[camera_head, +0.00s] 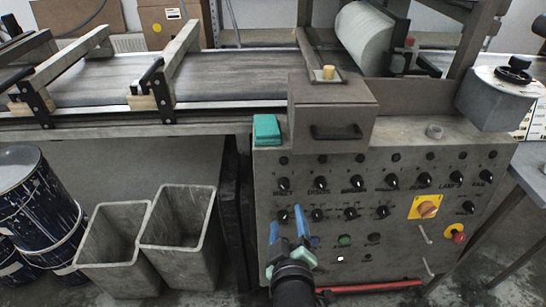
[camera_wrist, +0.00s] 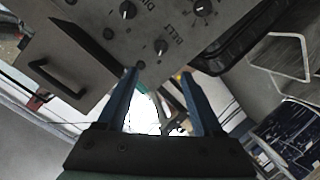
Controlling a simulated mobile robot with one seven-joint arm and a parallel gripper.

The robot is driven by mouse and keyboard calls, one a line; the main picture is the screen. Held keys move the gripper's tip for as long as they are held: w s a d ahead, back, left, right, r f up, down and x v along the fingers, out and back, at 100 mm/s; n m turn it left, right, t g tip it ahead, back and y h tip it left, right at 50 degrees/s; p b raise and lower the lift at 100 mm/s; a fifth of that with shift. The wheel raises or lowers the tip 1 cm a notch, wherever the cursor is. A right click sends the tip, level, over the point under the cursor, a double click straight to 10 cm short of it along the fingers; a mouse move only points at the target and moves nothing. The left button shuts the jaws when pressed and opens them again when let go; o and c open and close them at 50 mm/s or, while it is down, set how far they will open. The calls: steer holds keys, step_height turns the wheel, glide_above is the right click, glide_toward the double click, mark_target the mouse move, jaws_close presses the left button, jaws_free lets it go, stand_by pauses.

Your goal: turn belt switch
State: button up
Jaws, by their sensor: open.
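The control panel (camera_head: 400,250) is a grey, worn box with rows of black rotary switches with white pointers. In the wrist view a black switch (camera_wrist: 160,47) sits beside the printed word BELT; its white pointer shows. I take it for the leftmost switch of the upper row (camera_head: 284,184) in the head view. My gripper (camera_head: 286,216) is open, its two blue fingers in front of the panel's lower left. In the wrist view my gripper (camera_wrist: 158,74) has its fingertips near the panel's edge, with nothing between them. I see no contact with the switch.
A teal box (camera_head: 266,130) sits on the panel's top left corner, beside a grey housing with a black handle (camera_head: 336,132). A yellow-plated switch (camera_head: 425,206) and a red button (camera_head: 458,236) are at right. Two grey bins (camera_head: 180,235) and dark drums (camera_head: 38,205) stand left.

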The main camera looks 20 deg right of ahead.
mark_target(284, 189)
steer(key=b+x, duration=0.2)
steer(key=x, duration=1.1)
steer(key=shift+f, duration=0.15)
steer(key=shift+s, duration=0.1)
jaws_close()
